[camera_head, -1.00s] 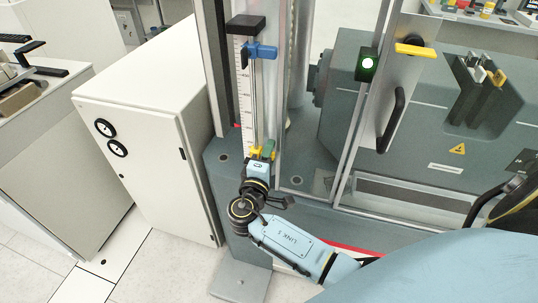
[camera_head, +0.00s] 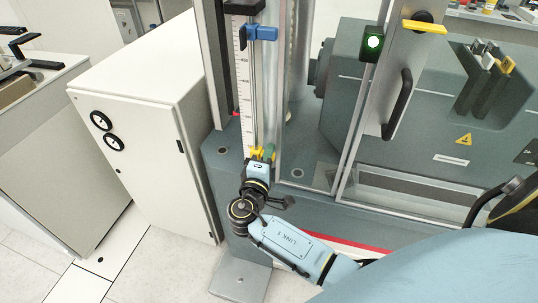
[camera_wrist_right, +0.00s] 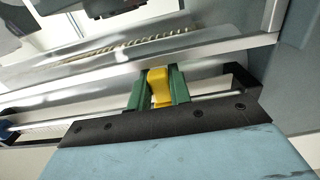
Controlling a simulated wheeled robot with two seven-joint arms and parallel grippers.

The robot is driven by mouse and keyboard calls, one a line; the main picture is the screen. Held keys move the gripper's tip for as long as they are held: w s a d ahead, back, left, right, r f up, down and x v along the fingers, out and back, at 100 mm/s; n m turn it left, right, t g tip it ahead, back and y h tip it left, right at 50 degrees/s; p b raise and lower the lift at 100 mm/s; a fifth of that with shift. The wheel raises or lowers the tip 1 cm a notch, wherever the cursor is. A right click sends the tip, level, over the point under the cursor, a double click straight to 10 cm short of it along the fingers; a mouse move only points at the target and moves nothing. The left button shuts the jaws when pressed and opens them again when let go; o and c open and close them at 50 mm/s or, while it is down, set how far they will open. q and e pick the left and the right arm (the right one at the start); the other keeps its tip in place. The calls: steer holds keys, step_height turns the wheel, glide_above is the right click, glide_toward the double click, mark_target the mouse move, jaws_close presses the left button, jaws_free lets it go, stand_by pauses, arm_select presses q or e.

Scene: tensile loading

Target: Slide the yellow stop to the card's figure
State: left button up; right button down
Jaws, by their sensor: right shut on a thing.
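The yellow stop (camera_head: 257,153) sits low on the upright rod beside the white graduated scale (camera_head: 243,95). My right gripper (camera_head: 262,157) is at the stop. In the right wrist view its green-padded fingers (camera_wrist_right: 158,90) are shut on the yellow stop (camera_wrist_right: 159,86), one on each side. A blue stop (camera_head: 261,33) sits near the top of the same rod. The scale's figures are too small to read. I cannot make out a card with a figure. My left gripper does not show.
A clear-panelled guard door with a black handle (camera_head: 397,104) stands right of the rod. A white cabinet (camera_head: 140,110) stands at the left. The rod between the two stops looks clear.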

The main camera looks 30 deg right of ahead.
step_height(320, 180, down, 4)
steer(key=b, duration=0.2)
steer(key=shift+f+b, duration=0.1)
steer(key=shift+b, duration=0.3)
steer(key=c, duration=1.3)
jaws_free()
steer(key=v, duration=1.3)
steer(key=shift+s+a+b, duration=0.15)
steer(key=shift+s+b, duration=0.05)
steer(key=shift+b, duration=0.1)
